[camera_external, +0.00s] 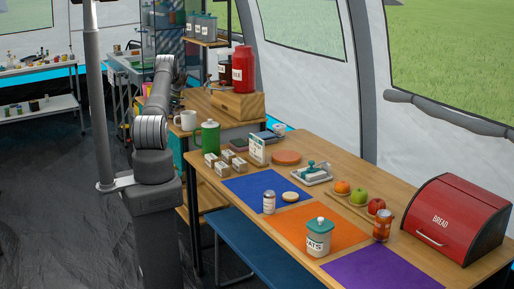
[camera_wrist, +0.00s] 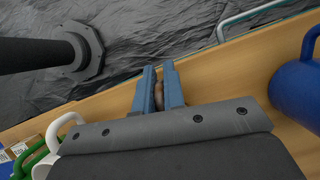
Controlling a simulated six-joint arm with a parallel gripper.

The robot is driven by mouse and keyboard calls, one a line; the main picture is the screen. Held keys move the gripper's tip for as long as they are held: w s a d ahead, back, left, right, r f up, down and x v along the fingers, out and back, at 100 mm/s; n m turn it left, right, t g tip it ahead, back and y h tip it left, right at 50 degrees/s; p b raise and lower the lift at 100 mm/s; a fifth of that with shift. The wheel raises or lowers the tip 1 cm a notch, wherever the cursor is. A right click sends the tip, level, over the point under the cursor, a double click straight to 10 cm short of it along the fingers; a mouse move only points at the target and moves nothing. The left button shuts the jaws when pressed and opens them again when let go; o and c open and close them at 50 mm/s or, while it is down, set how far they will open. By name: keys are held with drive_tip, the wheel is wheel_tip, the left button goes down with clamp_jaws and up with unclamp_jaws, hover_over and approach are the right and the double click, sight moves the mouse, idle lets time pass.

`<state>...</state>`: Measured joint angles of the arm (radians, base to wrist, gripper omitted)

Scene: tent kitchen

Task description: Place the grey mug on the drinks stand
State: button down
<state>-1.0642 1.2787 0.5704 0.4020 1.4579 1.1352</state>
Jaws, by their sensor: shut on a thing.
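In the wrist view, my gripper (camera_wrist: 159,92) has its blue fingers shut on a small brownish-grey thing (camera_wrist: 159,98). Only a sliver of it shows, so I cannot tell whether it is part of the grey mug. In the external view my gripper is hidden by the arm. A pale mug (camera_external: 187,120) stands on the wooden counter, right of the arm. A wooden box-like stand (camera_external: 238,106) on that counter bears a red jar and a dark dispenser; it looks like the drinks stand.
A blue mug (camera_wrist: 295,92) is at the wrist view's right edge. A white handle (camera_wrist: 62,122) and a green handle (camera_wrist: 35,158) are at its lower left. Externally, a green jug (camera_external: 210,137) and several small boxes (camera_external: 222,166) crowd the near table's left end.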

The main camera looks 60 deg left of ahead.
drive_tip(key=c, duration=1.5)
unclamp_jaws()
drive_tip(key=v, duration=1.2)
drive_tip(key=shift+r, duration=0.15)
drive_tip(key=x, duration=1.2)
drive_tip(key=shift+r, duration=1.75)
drive_tip(key=shift+f, duration=0.15)
